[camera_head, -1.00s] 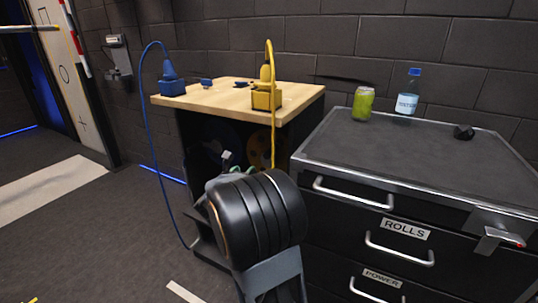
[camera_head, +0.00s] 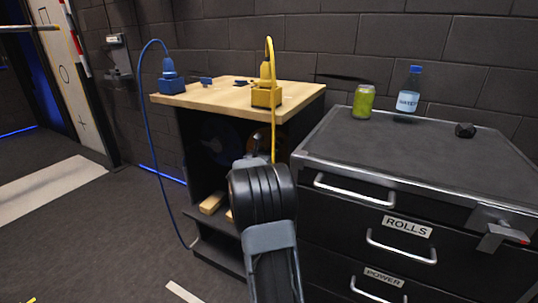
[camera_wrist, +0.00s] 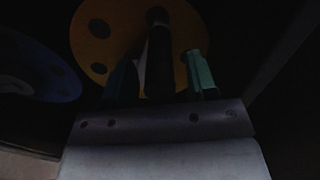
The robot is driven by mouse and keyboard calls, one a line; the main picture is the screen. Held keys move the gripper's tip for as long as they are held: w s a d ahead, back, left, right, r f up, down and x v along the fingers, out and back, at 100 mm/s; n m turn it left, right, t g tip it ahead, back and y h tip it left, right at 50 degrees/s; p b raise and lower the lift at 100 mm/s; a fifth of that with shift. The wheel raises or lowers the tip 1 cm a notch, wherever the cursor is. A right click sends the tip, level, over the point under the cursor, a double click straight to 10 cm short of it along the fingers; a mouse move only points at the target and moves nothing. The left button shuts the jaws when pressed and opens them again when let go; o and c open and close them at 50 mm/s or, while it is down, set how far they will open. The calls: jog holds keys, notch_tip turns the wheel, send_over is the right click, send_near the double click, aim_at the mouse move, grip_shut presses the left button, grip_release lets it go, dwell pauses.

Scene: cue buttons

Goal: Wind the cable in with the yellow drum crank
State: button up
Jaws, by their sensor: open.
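The yellow drum (camera_wrist: 98,40), a disc with round holes, fills the upper middle of the dim wrist view. A dark crank handle (camera_wrist: 159,62) stands out from it toward me. My gripper (camera_wrist: 162,80) is open, with one finger on each side of the handle; I cannot tell whether either touches it. In the head view my arm hides most of this drum inside the cabinet. The yellow cable (camera_head: 273,138) runs from the yellow plug (camera_head: 266,72) on its yellow block (camera_head: 266,97) down the cabinet's front edge.
The blue drum (camera_wrist: 35,68) is left of the yellow one. A blue cable (camera_head: 147,130) loops down the cabinet's left side. The wooden top (camera_head: 215,96) bears a blue block (camera_head: 172,84). A drawer unit (camera_head: 400,160) with a can (camera_head: 363,102) and bottle (camera_head: 409,92) stands close on the right.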

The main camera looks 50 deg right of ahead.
jog(key=shift+w+d, duration=0.1)
jog(key=shift+d, duration=0.25)
grip_shut()
dwell(0.4)
